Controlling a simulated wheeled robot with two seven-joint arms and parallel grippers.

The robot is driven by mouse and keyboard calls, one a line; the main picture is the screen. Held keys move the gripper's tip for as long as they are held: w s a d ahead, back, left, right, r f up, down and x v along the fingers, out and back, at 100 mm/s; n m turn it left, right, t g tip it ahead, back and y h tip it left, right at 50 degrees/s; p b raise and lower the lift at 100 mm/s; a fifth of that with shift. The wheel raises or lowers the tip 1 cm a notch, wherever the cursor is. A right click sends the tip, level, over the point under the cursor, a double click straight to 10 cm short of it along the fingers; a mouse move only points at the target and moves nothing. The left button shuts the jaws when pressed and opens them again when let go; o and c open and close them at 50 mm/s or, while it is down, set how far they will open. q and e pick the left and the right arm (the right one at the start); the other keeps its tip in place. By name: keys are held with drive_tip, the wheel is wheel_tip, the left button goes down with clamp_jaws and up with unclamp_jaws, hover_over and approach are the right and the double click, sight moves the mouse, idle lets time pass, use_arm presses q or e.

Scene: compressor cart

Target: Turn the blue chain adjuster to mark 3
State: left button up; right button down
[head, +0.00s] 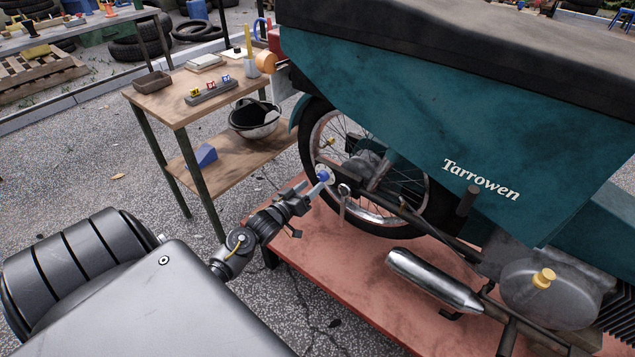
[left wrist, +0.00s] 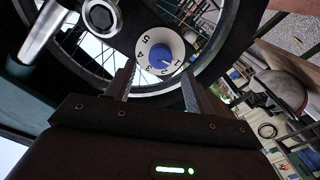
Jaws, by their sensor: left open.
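The blue chain adjuster (head: 324,174) sits at the hub of the motorcycle's rear wheel. In the left wrist view it is a blue knob (left wrist: 159,54) in the middle of a white dial (left wrist: 176,46) with numerals 1 to 5. A small pale mark on the knob seems to point toward the 1–2 side, but it is too small to be sure. My left gripper (head: 308,192) is open just in front of the adjuster. In the wrist view its two fingers stand apart on either side below the knob, with nothing between them. My right gripper is not in view.
A large bolt and a shiny metal bar (left wrist: 45,30) lie left of the dial. The motorcycle stands on a red platform (head: 330,270), with its silver exhaust (head: 435,280) low on the right. A wooden bench (head: 165,100) with small items stands behind left.

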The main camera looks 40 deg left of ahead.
sight(321, 178)
use_arm(q)
drive_tip(key=w, duration=0.4)
drive_tip(key=shift+w, duration=0.1)
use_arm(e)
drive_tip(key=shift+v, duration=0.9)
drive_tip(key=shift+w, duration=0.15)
use_arm(q)
drive_tip(key=c, duration=1)
